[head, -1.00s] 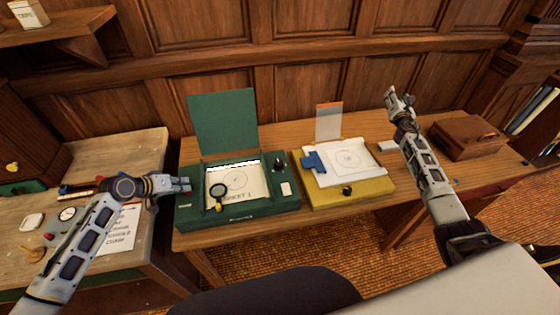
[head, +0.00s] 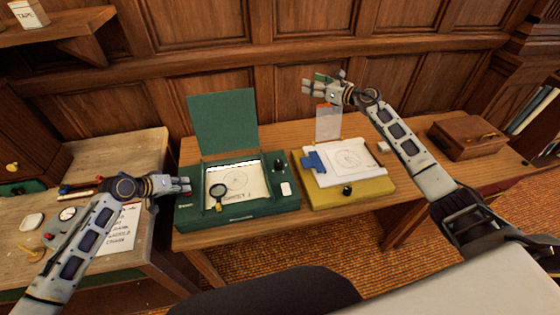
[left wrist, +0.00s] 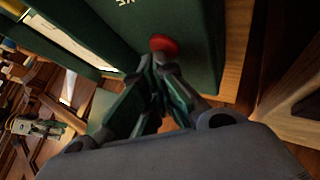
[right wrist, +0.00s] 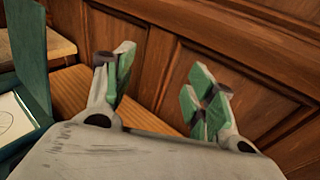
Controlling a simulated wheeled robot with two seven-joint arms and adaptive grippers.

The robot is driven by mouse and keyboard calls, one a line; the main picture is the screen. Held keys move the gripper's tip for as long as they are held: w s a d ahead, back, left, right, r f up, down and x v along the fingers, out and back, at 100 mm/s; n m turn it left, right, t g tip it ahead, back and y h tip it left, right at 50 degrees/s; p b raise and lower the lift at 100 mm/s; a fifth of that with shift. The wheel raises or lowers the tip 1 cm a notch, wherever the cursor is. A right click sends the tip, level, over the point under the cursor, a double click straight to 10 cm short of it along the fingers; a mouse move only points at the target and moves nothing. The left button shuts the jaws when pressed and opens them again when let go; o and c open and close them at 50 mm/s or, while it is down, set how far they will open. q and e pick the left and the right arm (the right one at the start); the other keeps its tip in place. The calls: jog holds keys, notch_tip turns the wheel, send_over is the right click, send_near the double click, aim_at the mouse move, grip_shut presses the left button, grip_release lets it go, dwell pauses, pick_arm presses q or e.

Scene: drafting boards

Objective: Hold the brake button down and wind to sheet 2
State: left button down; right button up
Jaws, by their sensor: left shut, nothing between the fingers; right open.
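The green drafting board (head: 240,217) has its lid (head: 222,120) raised. A sheet (head: 237,181) with a circle drawing shows in its window; its lettering seems to read SHEET 1. A dark knob (head: 279,163) stands at the board's upper right. The red button (left wrist: 165,43) is on the board's side in the left wrist view; the head view hides it. My left gripper (head: 188,186) is shut and empty, its fingertips (left wrist: 158,62) right at the button; I cannot tell whether it is pressed. My right gripper (head: 311,86) is open and empty, raised behind the yellow board.
A magnifier (head: 217,194) lies over the window's lower left. The yellow board (head: 350,193) with a blue clip (head: 313,161) stands to the right. A brown case (head: 468,137) is further right. The left bench (head: 120,160) holds a dial and a note. Wood panelling rises behind.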

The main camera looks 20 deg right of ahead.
jog(key=s+a+f+n+g+y, duration=0.1)
jog(key=s+a+n+g+y, duration=0.2)
jog(key=a, duration=0.4)
jog(key=n+g+h, duration=0.5)
jog(key=g+h, duration=0.2)
jog(key=g, duration=0.3)
send_near(279, 162)
jog(key=shift+v, duration=1.5)
jog(key=shift+s+a, duration=0.1)
jog(key=shift+a, duration=0.1)
jog(key=shift+x, duration=5.95)
jog(key=shift+d, duration=0.2)
jog(key=c, duration=1)
